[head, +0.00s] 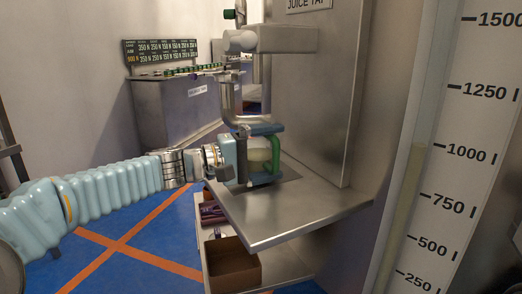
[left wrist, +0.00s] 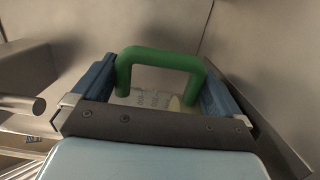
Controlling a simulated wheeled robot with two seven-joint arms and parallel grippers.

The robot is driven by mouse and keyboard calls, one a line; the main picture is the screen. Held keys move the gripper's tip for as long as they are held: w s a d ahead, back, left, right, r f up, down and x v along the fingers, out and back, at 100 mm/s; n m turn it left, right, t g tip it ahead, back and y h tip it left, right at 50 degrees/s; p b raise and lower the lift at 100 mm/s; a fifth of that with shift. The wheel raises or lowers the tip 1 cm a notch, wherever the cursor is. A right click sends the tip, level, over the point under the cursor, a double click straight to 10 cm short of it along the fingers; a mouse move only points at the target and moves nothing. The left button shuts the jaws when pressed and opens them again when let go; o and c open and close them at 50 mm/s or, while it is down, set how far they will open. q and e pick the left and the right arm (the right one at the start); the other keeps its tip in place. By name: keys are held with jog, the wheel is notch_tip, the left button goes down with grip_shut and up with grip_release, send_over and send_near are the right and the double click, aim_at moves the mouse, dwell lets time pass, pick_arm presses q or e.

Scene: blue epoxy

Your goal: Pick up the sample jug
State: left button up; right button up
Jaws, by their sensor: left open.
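The sample jug (head: 258,156) is a pale, see-through vessel with a green handle (head: 276,153). It is at the steel shelf below the juice tap spout. My left gripper (head: 264,155) reaches it from the left, with one blue-padded finger above and one below it in the head view. In the left wrist view the green handle (left wrist: 158,58) stands between the two blue fingers of my left gripper (left wrist: 158,85). The jaws are open. The palm and fingers hide part of the jug, and I cannot tell whether a pad touches it. My right gripper is not in view.
The steel shelf (head: 285,210) has a free front edge, with a steel wall panel (head: 325,110) behind it. The tap pipe (head: 231,100) comes down just above the gripper. A brown box (head: 232,264) sits below. A large graduated gauge (head: 455,150) stands at right.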

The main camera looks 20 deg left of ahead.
pick_arm(q)
jog(key=c, duration=1.1)
